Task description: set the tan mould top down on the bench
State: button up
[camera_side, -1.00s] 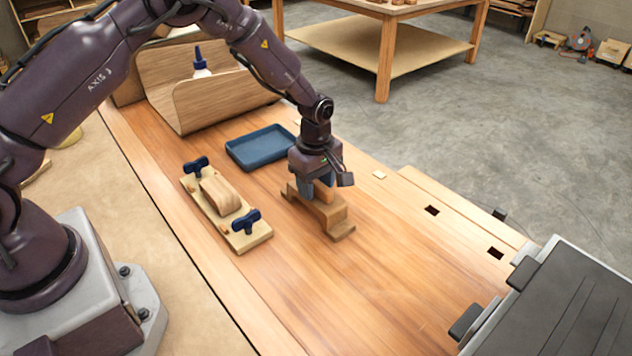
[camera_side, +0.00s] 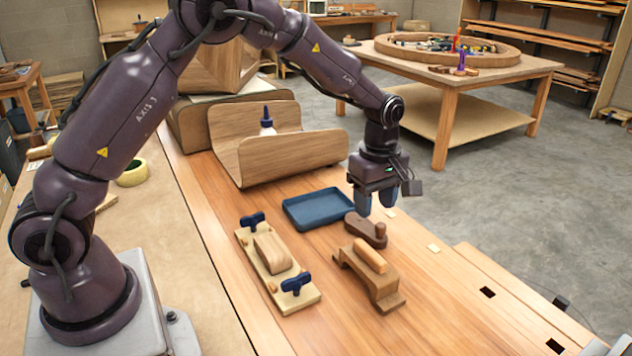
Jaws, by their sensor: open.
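The tan mould top (camera_side: 385,283), an arched brown block with a lighter bar-shaped grip along its top, sits upright on the bench (camera_side: 340,325). It stands right of the mould base (camera_side: 292,283), a pale board with a rounded wooden block and two blue clamp knobs. My gripper (camera_side: 375,203) is open and empty, its two blue-grey fingers pointing down. It hangs above and behind the mould top, clear of it.
A dark brown wooden tool (camera_side: 364,230) with a knob lies just behind the mould top, below my gripper. A blue tray (camera_side: 318,220) is at its left. The front bench is clear.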

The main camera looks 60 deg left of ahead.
jog(key=s+r+m+t, duration=0.2)
jog(key=s+r+m, duration=0.5)
jog(key=s+r, duration=0.5)
jog(key=s+r+m+t, duration=0.1)
jog(key=s+r+m, duration=0.1)
jog(key=s+m, duration=0.3)
jog(key=s+r+m+t, duration=0.2)
jog(key=s+m, duration=0.4)
jog(key=s, duration=0.4)
jog(key=shift+a+r+t, duration=0.3)
jog(key=shift+a+r, duration=0.15)
jog(key=shift+r, duration=0.3)
